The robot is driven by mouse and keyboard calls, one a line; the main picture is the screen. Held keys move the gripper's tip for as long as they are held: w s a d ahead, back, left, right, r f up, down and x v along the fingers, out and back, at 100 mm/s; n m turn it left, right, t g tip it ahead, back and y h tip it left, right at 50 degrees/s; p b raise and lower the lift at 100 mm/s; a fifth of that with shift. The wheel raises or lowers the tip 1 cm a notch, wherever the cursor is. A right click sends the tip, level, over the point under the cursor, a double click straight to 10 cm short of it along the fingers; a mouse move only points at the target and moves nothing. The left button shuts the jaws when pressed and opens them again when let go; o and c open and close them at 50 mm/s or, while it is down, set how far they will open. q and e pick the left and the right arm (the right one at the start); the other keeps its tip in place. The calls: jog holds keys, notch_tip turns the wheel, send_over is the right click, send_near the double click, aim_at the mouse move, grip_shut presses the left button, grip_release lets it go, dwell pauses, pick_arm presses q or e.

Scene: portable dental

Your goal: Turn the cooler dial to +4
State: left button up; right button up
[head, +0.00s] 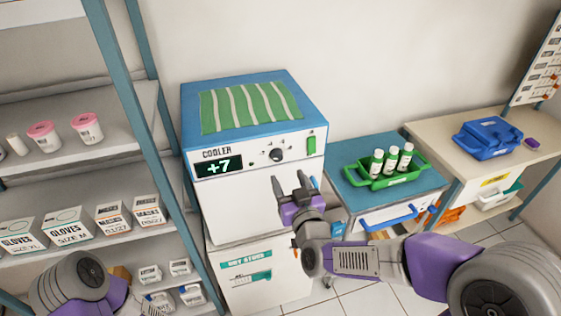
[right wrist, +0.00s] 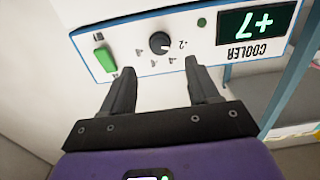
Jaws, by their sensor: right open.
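The cooler (head: 240,205) is a white box with a blue top, and its display (head: 219,166) reads +7. The black round dial (head: 276,155) sits on the front panel right of the display. It also shows in the right wrist view (right wrist: 160,43), upside down, with small marks around it. My right gripper (head: 294,183) is open and empty, in front of the cooler below the dial. In the right wrist view its fingers (right wrist: 163,75) point toward the panel, apart from the dial. My left arm shows at the lower left, but its gripper is not visible.
A green switch (head: 311,146) is right of the dial. A striped green cloth (head: 250,107) lies on the cooler. A blue-topped cabinet (head: 345,150) with a green tray (head: 407,177) of bottles stands to the right. A shelf rack (head: 135,107) stands close on the left.

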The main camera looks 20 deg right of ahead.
aim_at(279, 157)
jog(key=w+b, duration=0.1)
jog(key=w, duration=0.6)
jog(key=shift+w+a+r, duration=0.1)
jog(key=shift+w+a, duration=0.05)
jog(key=shift+w, duration=0.1)
jog(key=c, duration=1)
jog(key=shift+m+b, duration=1.1)
jog(key=shift+b, duration=0.3)
jog(key=m+b, duration=0.4)
jog(key=shift+d+f, duration=0.2)
jog(key=shift+r+m+b, duration=0.15)
jog(key=shift+m+b, duration=1.45)
jog(key=shift+m, duration=0.2)
